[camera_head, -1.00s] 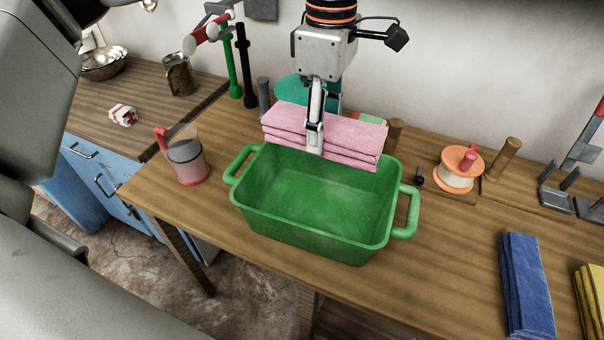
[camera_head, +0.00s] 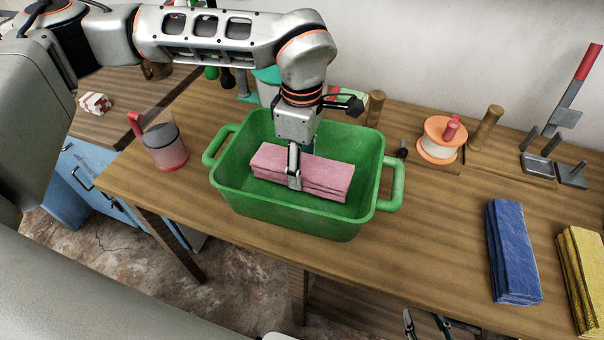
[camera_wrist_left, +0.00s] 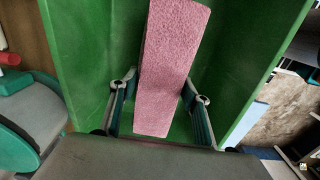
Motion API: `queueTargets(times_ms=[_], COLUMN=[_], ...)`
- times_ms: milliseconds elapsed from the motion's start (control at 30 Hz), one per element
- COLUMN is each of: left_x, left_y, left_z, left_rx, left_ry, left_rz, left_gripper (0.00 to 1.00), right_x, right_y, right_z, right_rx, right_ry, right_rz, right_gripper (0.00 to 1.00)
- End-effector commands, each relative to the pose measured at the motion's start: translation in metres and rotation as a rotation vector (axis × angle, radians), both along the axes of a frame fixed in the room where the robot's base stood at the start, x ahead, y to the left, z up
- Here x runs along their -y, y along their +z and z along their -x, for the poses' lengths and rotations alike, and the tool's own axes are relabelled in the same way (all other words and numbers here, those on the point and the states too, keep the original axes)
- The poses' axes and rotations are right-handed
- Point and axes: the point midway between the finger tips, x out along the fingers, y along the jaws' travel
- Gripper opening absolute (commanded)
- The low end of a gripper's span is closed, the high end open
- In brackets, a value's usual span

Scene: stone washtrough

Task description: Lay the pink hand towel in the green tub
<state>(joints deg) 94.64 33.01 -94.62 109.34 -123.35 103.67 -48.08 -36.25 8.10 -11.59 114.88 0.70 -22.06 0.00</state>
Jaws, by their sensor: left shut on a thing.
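The pink hand towel (camera_head: 325,178), folded in layers, is inside the green tub (camera_head: 250,212), below the rim. My left gripper (camera_head: 294,180) reaches down into the tub and is shut on the towel near its middle. In the left wrist view the towel (camera_wrist_left: 170,60) runs between the two fingers, with the green tub (camera_wrist_left: 85,50) around it. I cannot tell whether the towel touches the tub floor. My right gripper (camera_head: 424,324) shows only as two separated fingertips at the bottom edge, apparently open and empty.
A clear jug with a red handle (camera_head: 165,146) stands left of the tub. An orange-rimmed spool (camera_head: 440,140) and wooden pegs are at the back right. Blue (camera_head: 513,250) and yellow (camera_head: 582,270) folded cloths lie at the right. The wood between tub and blue cloth is clear.

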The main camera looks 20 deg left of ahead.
Motion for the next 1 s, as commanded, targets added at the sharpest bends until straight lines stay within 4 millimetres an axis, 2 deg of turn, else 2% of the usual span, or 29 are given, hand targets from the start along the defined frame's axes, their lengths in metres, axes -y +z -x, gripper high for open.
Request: queueTargets(times_ms=[100, 233, 633, 667, 700, 1000], left_x=[0.0, 0.0, 0.0, 0.0, 0.0, 0.0], left_y=[-0.019, -0.035, -0.039, -0.039, -0.039, -0.038], left_z=[0.001, 0.0, 0.0, 0.0, 0.0, 0.0], left_rx=[-0.005, -0.003, -0.001, -0.001, 0.0, 0.0], left_ry=[-0.001, -0.001, 0.0, 0.0, 0.0, 0.0], left_rz=[0.0, 0.0, 0.0, 0.0, 0.0, 0.0], left_gripper=[0.22, 0.22, 0.22, 0.52, 0.62, 0.63], right_x=[0.0, 0.0, 0.0, 0.0, 0.0, 0.001], right_y=[-0.003, -0.004, -0.004, -0.004, -0.004, -0.006], right_z=[0.0, 0.0, 0.0, 0.0, 0.0, 0.005], right_rx=[-0.001, -0.002, -0.002, -0.001, -0.002, -0.01], right_ry=[0.0, 0.001, 0.001, 0.001, 0.001, 0.001], right_rz=[0.001, 0.003, 0.003, 0.004, 0.003, 0.003], right_gripper=[0.4, 0.4, 0.4, 0.4, 0.4, 0.4])
